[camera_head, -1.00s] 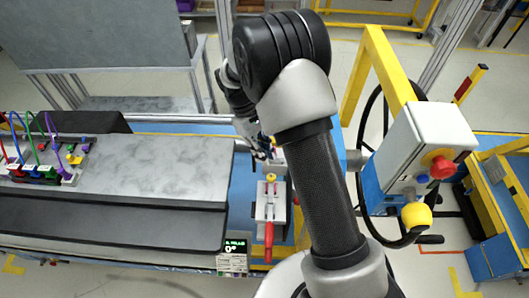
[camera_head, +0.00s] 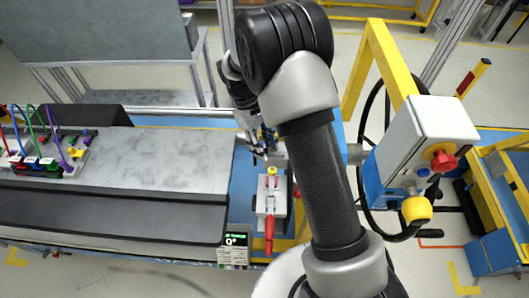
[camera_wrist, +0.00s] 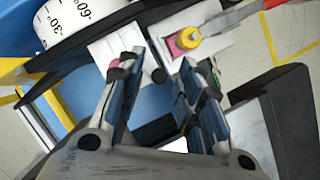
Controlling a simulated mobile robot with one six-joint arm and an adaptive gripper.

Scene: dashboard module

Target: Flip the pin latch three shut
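My gripper (camera_head: 264,148) hangs over the blue table strip, just behind a light metal clamp (camera_head: 270,200) with a red handle and a yellow tip. In the wrist view my gripper (camera_wrist: 158,72) has its fingers apart, with a small dark round knob visible between them and nothing clearly held. The clamp's yellow tip (camera_wrist: 187,38) is beyond the right finger, apart from it. I cannot make out which part is pin latch three; the fingers and arm partly hide the area.
A grey dashboard panel (camera_head: 150,155) with coloured wires fills the left. A small display (camera_head: 235,243) stands at the front edge. A white box (camera_head: 428,140) with red and yellow knobs is right of my arm. A white numbered dial (camera_wrist: 68,18) is at upper left in the wrist view.

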